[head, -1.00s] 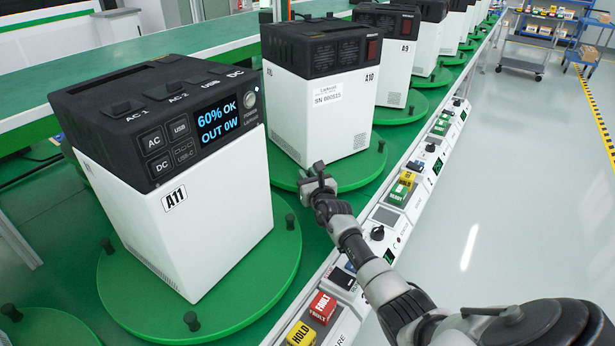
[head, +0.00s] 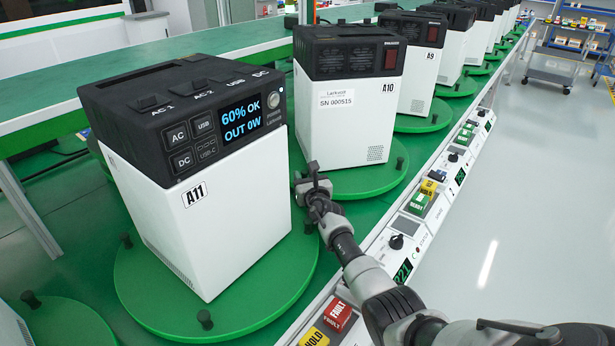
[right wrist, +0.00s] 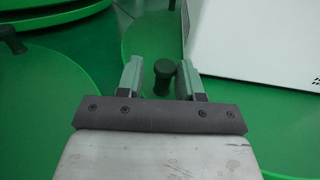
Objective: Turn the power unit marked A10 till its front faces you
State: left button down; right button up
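The power unit marked A10 (head: 350,120) is a white box with a black top, upright on a round green turntable (head: 375,182). Its near face carries a serial label, its A10 mark and a vent grille; no display shows on the sides I see. My right gripper (head: 313,178) is low at the near left edge of this turntable. In the right wrist view its two fingers (right wrist: 162,80) are apart, with a dark peg (right wrist: 163,72) between them and gaps on both sides. A white box corner (right wrist: 245,40) shows at upper right there. My left gripper is out of view.
Unit A11 (head: 215,220), its lit display facing me, stands on a nearer turntable (head: 225,310) with dark pegs. Unit A9 (head: 425,75) and others line up behind. A control rail with a red FAULT block (head: 338,315) and a green READY block (head: 418,203) runs along the right.

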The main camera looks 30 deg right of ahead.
jog(key=shift+o, duration=0.6)
jog(key=shift+r, duration=0.1)
jog(key=shift+r, duration=0.1)
jog(key=shift+r, duration=0.3)
jog(key=r+p, duration=0.2)
jog(key=r, duration=0.1)
jog(key=r+p, duration=0.1)
jog(key=shift+s+d+r+p, duration=0.2)
jog(key=shift+s+d+p, duration=0.05)
jog(key=shift+s+p, duration=0.1)
jog(key=s+d+r+p, duration=0.3)
jog(key=s+d+r, duration=0.2)
jog(key=s, duration=0.4)
jog(key=shift+s+d+r+p, duration=0.15)
jog(key=shift+d+r+p, duration=0.15)
jog(key=shift+d+r, duration=0.1)
jog(key=shift+a, duration=0.1)
jog(key=shift+c, duration=0.4)
